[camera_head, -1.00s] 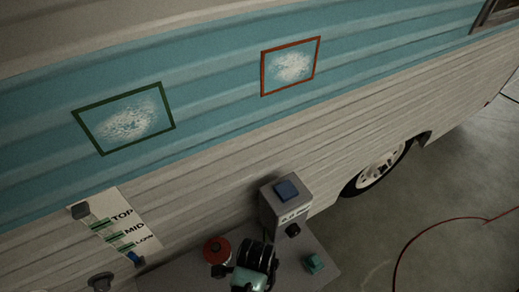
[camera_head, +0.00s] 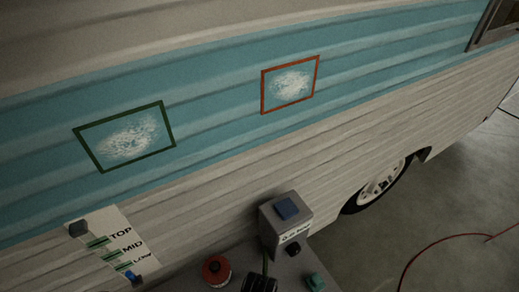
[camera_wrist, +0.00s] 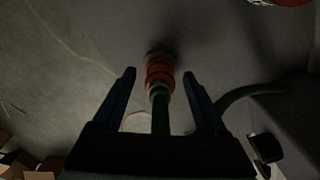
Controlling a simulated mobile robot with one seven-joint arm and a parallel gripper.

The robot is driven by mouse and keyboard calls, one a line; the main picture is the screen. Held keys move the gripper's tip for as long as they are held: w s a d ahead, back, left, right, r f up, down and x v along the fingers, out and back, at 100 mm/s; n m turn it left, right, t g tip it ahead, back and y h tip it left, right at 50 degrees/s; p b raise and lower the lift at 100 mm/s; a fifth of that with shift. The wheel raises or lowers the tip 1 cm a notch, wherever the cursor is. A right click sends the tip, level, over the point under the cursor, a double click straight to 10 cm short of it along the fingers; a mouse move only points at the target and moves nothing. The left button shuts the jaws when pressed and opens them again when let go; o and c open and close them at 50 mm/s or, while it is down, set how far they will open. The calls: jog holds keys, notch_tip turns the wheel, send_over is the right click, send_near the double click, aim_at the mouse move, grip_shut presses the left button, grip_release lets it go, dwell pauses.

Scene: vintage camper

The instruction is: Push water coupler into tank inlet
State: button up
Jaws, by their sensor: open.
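In the wrist view an orange, ribbed coupler (camera_wrist: 158,72) with a green hose (camera_wrist: 160,112) trailing from it lies between my two dark fingers. My gripper (camera_wrist: 160,80) is open, with a visible gap on each side of the coupler. The coupler's far end is dark and blurred, so I cannot tell what it touches. In the head view a dark part at the bottom edge (camera_head: 259,284) is cut off, and a thin green hose (camera_head: 265,261) runs above it. I cannot make out the tank inlet in either view.
A level panel (camera_head: 112,243) is on the wall. Open floor lies to the right.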

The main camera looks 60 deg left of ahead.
grip_shut()
dwell(0.3)
jog(key=shift+r, duration=0.1)
notch_tip(320, 180, up, 10)
jog(key=shift+f+p, duration=0.1)
jog(key=shift+p, duration=0.45)
